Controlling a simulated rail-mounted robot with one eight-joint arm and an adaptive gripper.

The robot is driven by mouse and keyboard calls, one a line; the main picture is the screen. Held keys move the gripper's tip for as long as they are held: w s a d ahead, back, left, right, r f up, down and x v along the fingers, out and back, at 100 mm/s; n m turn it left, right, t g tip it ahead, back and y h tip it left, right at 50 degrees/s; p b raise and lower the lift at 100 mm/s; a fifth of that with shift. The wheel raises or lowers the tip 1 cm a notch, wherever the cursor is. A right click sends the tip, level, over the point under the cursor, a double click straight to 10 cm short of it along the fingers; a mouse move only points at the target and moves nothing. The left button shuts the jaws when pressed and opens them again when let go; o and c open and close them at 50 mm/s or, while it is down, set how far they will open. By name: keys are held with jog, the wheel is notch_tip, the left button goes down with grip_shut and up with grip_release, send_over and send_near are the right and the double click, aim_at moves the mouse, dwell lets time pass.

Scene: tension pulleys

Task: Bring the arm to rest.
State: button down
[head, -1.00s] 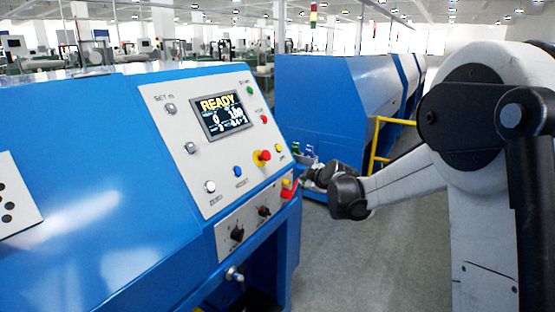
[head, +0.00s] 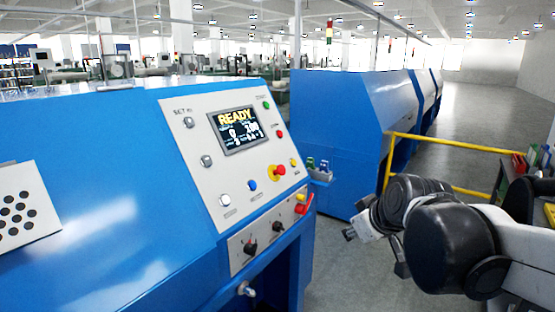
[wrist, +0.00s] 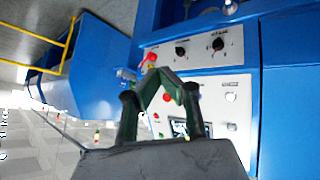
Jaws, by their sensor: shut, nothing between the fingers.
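My arm reaches in from the lower right of the head view, with a black joint (head: 450,245) in front. My gripper (head: 349,234) is small and partly hidden there, pointing left in the gap beside the blue machine (head: 90,190). In the wrist view, the dark green fingers of my gripper (wrist: 157,75) come together at the tips. They hold nothing. The machine's control panel (head: 235,150) has a lit screen (head: 238,130) reading READY. The panel appears turned over behind the fingers in the wrist view (wrist: 215,110).
A second blue machine (head: 345,130) stands behind the gap. A yellow rail (head: 440,141) runs behind my arm. A dark shelf with coloured items (head: 530,165) stands at the right. Grey floor (head: 345,285) is open between the machine and my arm.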

jog(key=s+d+f+m+g+h, duration=0.1)
jog(key=s+f+m, duration=0.2)
jog(key=s, duration=0.6)
jog(key=s+d+f+m, duration=0.2)
jog(key=s+f, duration=0.1)
jog(key=s, duration=0.6)
jog(key=shift+s+m+g+h, duration=0.35)
jog(key=shift+m+g+h, duration=0.05)
jog(key=c, duration=2.4)
grip_release()
jog(key=shift+d, duration=0.1)
